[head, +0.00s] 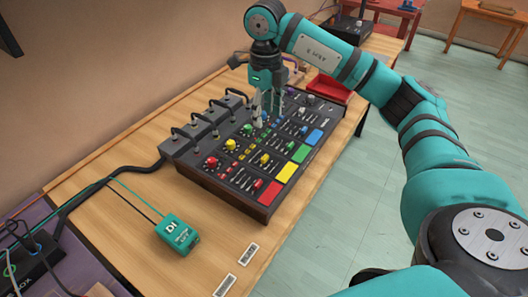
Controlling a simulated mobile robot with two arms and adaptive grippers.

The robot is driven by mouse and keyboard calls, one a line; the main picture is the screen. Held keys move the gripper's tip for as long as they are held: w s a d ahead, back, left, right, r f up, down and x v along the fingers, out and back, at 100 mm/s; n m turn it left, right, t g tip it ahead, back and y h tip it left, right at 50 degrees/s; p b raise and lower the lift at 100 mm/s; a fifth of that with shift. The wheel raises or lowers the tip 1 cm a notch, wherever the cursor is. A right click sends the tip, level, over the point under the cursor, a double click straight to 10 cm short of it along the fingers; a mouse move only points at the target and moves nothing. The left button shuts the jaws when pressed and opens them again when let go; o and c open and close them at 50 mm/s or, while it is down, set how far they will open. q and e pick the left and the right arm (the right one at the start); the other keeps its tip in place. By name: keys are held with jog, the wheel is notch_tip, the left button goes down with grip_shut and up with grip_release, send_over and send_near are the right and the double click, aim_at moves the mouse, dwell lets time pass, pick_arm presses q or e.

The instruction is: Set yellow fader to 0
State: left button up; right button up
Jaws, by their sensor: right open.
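A dark mixer (224,186) sits on the wooden table with its controls facing up. Its rows are marked by red, yellow, green and blue pads. The yellow row has a yellow knob (231,145), a yellow fader cap (265,159) on a dark slot and a yellow pad (284,173). The cap stands part way along its slot; its exact setting is too small to read. My right gripper (269,116) is open and points down over the far rows of the mixer, apart from the yellow fader. My left gripper is not in view.
Several grey plug boxes (193,140) with cables line the mixer's back edge. A teal DI box (177,234) lies at the front left. A red tray (327,88) stands beyond the mixer. Bare table (110,205) lies left of the mixer.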

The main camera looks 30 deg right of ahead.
aim_at(265, 157)
notch_tip(265, 157, down, 15)
jog(key=shift+r+p, duration=0.1)
jog(key=shift+p, duration=0.65)
grip_shut()
